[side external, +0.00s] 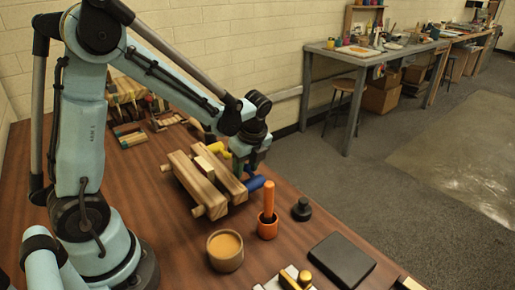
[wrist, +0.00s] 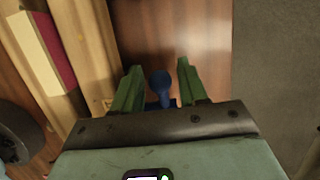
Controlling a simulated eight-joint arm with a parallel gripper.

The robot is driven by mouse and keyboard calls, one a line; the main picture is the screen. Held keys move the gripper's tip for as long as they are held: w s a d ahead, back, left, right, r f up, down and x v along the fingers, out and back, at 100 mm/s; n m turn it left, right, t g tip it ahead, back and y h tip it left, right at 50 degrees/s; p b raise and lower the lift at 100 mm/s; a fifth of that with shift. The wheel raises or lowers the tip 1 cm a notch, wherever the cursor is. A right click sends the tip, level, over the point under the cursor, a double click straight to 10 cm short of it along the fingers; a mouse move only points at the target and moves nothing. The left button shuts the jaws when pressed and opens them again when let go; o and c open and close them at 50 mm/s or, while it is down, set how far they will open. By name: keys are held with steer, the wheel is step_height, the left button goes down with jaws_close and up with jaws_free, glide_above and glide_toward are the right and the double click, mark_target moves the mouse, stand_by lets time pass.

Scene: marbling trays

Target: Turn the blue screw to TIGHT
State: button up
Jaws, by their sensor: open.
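The blue screw (side external: 255,184) sticks out from the near right side of a wooden two-beam press (side external: 196,186) on the table. In the wrist view its rounded blue knob (wrist: 160,80) lies between my green fingers. My gripper (wrist: 160,66) is open, with a finger on each side of the knob and visible gaps on both sides. In the side external view my gripper (side external: 243,168) points down at the blue screw. A small mark (wrist: 107,103) shows on the beam beside the left finger, too small to read. A yellow screw (side external: 217,147) sits farther back.
A pale block with a red side (wrist: 55,45) lies between the beams. An orange cup with a handled tool (side external: 268,225), a tan-filled bowl (side external: 225,250), a black knob-shaped object (side external: 301,210) and a dark slab (side external: 341,260) stand nearby. The table edge is close on the right.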

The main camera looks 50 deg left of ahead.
mark_target(246, 164)
steer(key=shift+a+v, duration=0.2)
steer(key=shift+v, duration=0.65)
steer(key=shift+a+v, duration=0.2)
steer(key=shift+v, duration=0.65)
steer(key=shift+a+v, duration=0.2)
steer(key=shift+v, duration=0.65)
steer(key=shift+r, duration=0.2)
